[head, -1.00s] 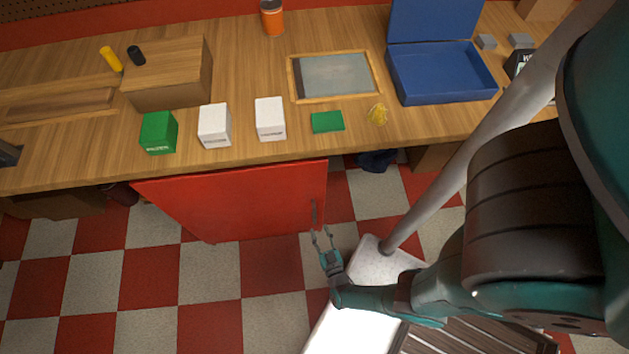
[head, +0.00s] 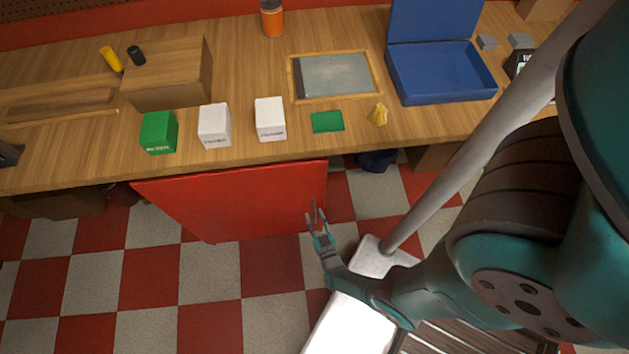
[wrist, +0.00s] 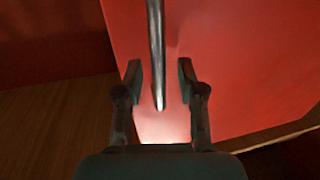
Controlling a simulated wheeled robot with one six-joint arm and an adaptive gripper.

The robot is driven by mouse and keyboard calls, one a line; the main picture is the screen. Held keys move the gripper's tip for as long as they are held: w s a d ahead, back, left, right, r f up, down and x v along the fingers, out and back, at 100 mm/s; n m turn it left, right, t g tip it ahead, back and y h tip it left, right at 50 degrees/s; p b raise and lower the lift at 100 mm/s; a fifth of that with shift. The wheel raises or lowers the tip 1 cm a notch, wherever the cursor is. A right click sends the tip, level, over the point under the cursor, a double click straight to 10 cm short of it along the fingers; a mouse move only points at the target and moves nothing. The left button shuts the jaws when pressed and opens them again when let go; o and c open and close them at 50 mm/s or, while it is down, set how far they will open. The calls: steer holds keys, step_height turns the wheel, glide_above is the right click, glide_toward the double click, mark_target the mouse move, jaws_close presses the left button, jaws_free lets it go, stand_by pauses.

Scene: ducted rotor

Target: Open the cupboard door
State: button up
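My gripper (head: 316,212) is at the right end of the door, at the handle. In the wrist view my gripper (wrist: 159,82) is open, with one finger on each side of the handle's lower end. Clear gaps show between the fingers and the bar, so neither finger appears to touch it. In the head view my gripper largely hides the handle.
The wooden workbench (head: 90,170) overhangs the door. It carries a green box (head: 159,132), white boxes (head: 214,125), a blue case (head: 440,75) and an orange jar (head: 272,18). The red and white checkered floor (head: 180,270) is clear in front of the door.

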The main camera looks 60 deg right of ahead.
steer(key=shift+w+d, duration=0.3)
jaws_close()
stand_by(0.3)
